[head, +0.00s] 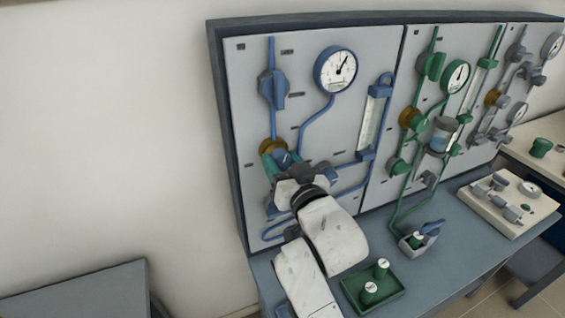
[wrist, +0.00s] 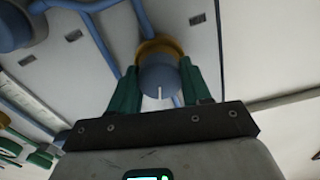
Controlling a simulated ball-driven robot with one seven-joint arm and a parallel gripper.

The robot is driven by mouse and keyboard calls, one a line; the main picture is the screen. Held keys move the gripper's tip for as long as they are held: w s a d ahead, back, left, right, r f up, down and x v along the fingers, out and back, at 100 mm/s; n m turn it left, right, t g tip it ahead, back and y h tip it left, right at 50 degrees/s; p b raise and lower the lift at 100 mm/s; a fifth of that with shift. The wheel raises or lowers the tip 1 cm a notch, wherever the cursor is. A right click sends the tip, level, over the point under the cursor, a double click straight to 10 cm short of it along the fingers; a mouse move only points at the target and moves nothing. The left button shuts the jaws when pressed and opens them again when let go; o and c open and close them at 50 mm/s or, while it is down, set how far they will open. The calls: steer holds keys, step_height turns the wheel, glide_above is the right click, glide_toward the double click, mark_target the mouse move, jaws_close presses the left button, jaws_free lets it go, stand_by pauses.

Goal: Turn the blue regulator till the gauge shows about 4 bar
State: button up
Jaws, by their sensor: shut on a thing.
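The blue regulator (wrist: 157,72) is a round knob with a white mark, in front of a brass-coloured collar (wrist: 158,46) on the panel. My gripper (wrist: 158,88) has its green fingers on either side of the knob, shut on it. In the head view the regulator (head: 283,158) is partly hidden by my gripper (head: 277,161), low on the left panel. The blue-rimmed gauge (head: 336,69) is above right, joined by a blue pipe. Its needle points up and right; its numbers are too small to read.
A blue valve handle (head: 273,90) sits above the regulator, and a blue-ended flow tube (head: 371,122) stands to the right. Green-piped fittings (head: 411,119) fill the middle panel.

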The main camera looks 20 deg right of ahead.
steer(key=shift+c, duration=1.4)
steer(key=o, duration=1)
steer(key=shift+o, duration=0.2)
steer(key=s+b, duration=0.2)
steer(key=s, duration=0.8)
steer(key=shift+s, duration=0.4)
